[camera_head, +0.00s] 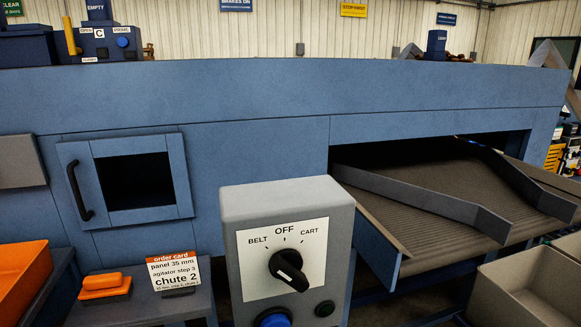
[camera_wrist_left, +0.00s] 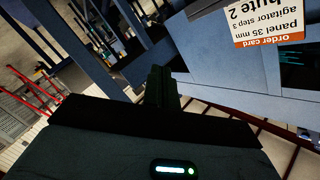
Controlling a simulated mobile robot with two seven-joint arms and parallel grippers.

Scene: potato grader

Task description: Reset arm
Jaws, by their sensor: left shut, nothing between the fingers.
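My left gripper (camera_wrist_left: 162,88) shows in the left wrist view, its dark fingers together with nothing between them. It is in open air, apart from the blue machine structure and the order card (camera_wrist_left: 262,22), which appears upside down at the upper right. Neither gripper shows in the head view. My right gripper is in no view.
In the head view, a grey control box (camera_head: 285,235) with a BELT/OFF/CART knob (camera_head: 288,270) stands in front of the blue grader. A small hatch door (camera_head: 180,170), the order card (camera_head: 175,271), an orange block (camera_head: 104,284) and an orange bin (camera_head: 22,280) are at left. A belt (camera_head: 435,190) runs at right.

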